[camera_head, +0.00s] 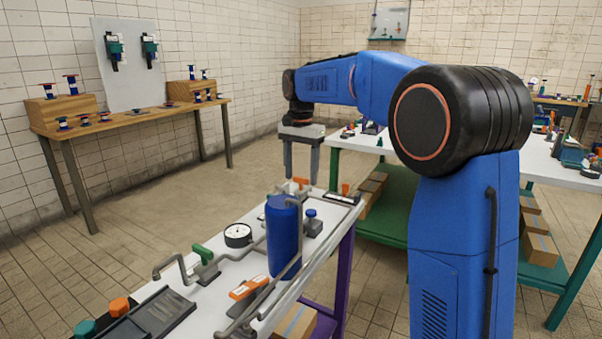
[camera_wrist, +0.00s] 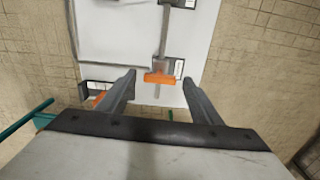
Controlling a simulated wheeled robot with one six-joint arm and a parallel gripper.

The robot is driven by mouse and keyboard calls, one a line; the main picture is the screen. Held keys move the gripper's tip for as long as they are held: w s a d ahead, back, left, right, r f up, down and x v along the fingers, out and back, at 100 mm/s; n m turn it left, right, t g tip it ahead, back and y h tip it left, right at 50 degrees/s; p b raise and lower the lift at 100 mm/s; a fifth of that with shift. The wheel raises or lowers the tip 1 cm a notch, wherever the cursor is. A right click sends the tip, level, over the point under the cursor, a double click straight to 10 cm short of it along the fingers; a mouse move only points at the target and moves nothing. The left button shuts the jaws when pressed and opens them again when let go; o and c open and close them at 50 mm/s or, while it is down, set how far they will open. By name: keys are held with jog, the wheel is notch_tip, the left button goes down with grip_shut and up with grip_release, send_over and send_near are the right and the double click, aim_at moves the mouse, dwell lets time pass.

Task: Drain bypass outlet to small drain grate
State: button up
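My gripper (camera_head: 301,178) hangs fingers-down above the far end of the pipe table, open, with nothing between its fingers. In the wrist view its fingers (camera_wrist: 159,80) spread either side of an orange handle (camera_wrist: 160,78) on a grey pipe, which lies below; contact cannot be told. The head view shows an orange handle (camera_head: 301,181) by the fingertips. A small dark tray-like piece (camera_head: 343,199), possibly the small drain grate, lies at the table's far right corner, with another orange handle (camera_head: 345,188) beside it. Labels are too small to read, so the bypass outlet cannot be identified.
A blue tank (camera_head: 283,237), a round gauge (camera_head: 238,235), a green handle (camera_head: 202,253) and a nearer orange handle (camera_head: 244,289) crowd the pipe table (camera_head: 218,292). Dark ribbed trays (camera_head: 160,312) lie at its near end. A wooden bench (camera_head: 140,116) stands back left; open floor lies between.

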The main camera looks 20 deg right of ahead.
aim_at(301, 178)
notch_tip(301, 178, up, 17)
jog(key=shift+r, duration=0.2)
dwell(0.6)
jog(key=shift+s, duration=0.1)
jog(key=s+d+f+n+t, duration=0.1)
jog(key=s+d+f+n, duration=0.2)
jog(key=s, duration=0.9)
jog(key=s+d+f+n+t, duration=0.2)
jog(key=s+f+n, duration=0.1)
jog(key=s+f, duration=1.1)
jog(key=s+d+f+n+t, duration=0.1)
jog(key=s+d+f+n, duration=0.1)
jog(key=s+f, duration=1.2)
jog(key=shift+s+n+t, duration=0.4)
jog(key=shift+s+n, duration=0.2)
jog(key=shift+n, duration=0.1)
